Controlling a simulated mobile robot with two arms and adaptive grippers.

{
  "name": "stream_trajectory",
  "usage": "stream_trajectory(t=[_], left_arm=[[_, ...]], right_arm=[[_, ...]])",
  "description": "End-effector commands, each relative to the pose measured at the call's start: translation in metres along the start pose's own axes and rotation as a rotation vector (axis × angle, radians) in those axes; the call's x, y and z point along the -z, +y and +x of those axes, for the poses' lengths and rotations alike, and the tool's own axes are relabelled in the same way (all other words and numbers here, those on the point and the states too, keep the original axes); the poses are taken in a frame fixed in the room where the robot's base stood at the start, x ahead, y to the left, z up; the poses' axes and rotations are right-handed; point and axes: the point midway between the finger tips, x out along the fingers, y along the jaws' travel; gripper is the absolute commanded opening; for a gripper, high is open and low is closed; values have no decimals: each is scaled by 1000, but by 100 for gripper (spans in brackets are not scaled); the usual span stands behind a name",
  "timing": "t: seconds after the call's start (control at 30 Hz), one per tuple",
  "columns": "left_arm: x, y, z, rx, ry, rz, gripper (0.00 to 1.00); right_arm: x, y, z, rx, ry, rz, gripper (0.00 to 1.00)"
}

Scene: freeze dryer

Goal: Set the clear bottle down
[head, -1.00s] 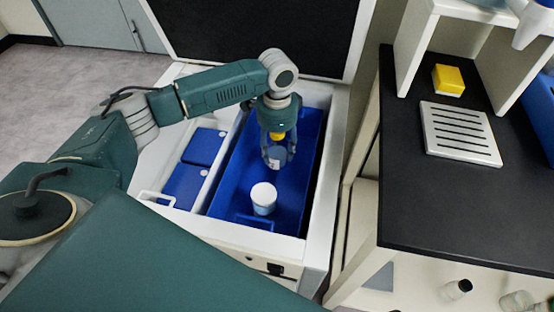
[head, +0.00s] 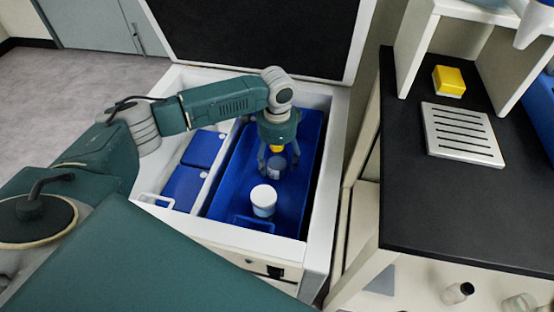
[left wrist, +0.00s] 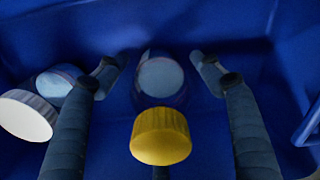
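The clear bottle (head: 274,169) with a yellow cap is inside the blue bin, behind the white-lidded jar. In the left wrist view its yellow cap (left wrist: 160,136) is close to the camera and its clear body (left wrist: 160,78) lies beyond. It looks upright; its contact with the bin floor is hidden. My left gripper (head: 278,163) points down over the bottle. Its fingers (left wrist: 160,62) are spread on both sides of the bottle, with gaps in the left wrist view. My right gripper is not in view.
A white-lidded jar (head: 264,198) stands in the blue bin (head: 228,186), near the bottle; its lid also shows in the left wrist view (left wrist: 26,116). Blue lids (head: 203,148) lie left of the bin. The white chest rim (head: 322,230) surrounds it. A black counter (head: 440,205) is at right.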

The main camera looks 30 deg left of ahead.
Motion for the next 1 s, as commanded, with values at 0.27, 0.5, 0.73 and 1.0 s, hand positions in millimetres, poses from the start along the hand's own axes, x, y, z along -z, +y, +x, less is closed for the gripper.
stream_trajectory(t=[0.27, 0.5, 0.73, 1.0], left_arm=[[1, 0, -8, 1, 2, 0, 66], [1, 0, -58, 1, 3, 0, 66], [0, 0, -102, 1, 1, 0, 66], [0, 0, -123, -1, 1, 0, 66]], right_arm=[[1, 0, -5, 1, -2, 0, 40], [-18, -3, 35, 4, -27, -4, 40], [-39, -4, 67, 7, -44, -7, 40], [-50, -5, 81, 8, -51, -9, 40]])
